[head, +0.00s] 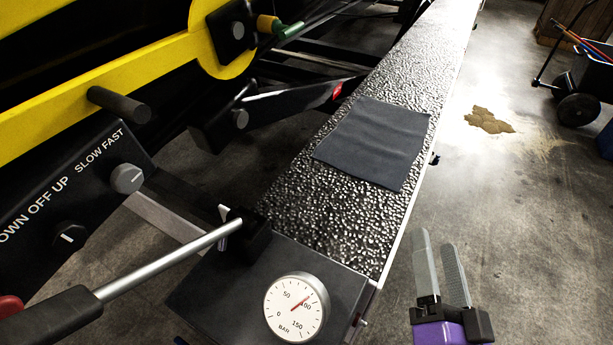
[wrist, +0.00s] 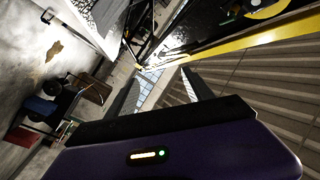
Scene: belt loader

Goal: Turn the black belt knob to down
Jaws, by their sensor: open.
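The black belt knob (head: 69,236) sits on the black control panel (head: 45,195) at the left of the head view, under the label "DOWN OFF UP". Its white pointer line shows, tilted slightly; I cannot tell its exact setting. A grey knob (head: 127,178) sits up and to the right of it, by "SLOW FAST". My gripper (head: 436,243) is at the lower right of the head view, open and empty, far to the right of the panel. Its fingers also show in the wrist view (wrist: 158,92), apart. The wrist view does not show the knob.
A lever with a metal rod (head: 170,258) crosses in front of the panel, beside a pressure gauge (head: 296,307). The textured belt (head: 317,210) with a dark cloth (head: 375,143) lies between gripper and panel. Floor at right has a brown spill (head: 488,120).

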